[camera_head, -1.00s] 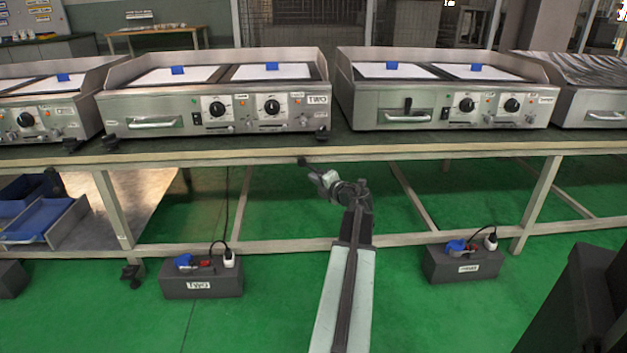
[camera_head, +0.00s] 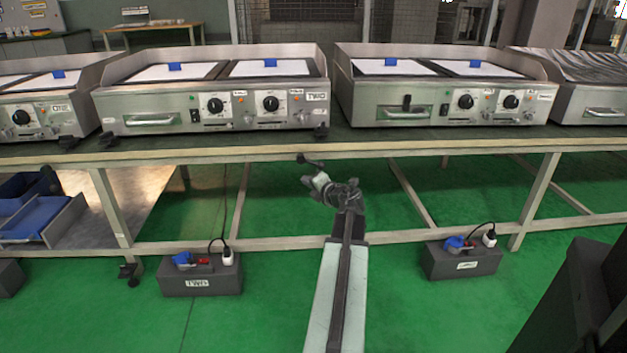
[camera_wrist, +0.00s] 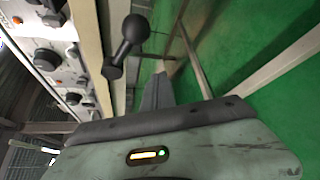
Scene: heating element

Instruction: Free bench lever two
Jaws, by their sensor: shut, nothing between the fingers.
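A black lever (camera_head: 311,161) sits at the front edge of the bench, under the right end of the griddle labelled TWO (camera_head: 317,97). In the wrist view the lever (camera_wrist: 131,36) has a round ball knob at one end and a thicker hub at the other. It slants down to the right in the head view. My gripper (camera_head: 319,181) is just below and close to the lever. In the wrist view its dark fingers (camera_wrist: 159,78) look shut and empty, apart from the knob. Whether any part touches the lever in the head view I cannot tell.
The bench's front rail (camera_head: 200,156) runs across above my gripper. Another griddle (camera_head: 440,95) stands to the right. Grey boxes with plugs (camera_head: 200,281) (camera_head: 462,262) stand on the green floor either side of my arm. The space under the bench nearby is open.

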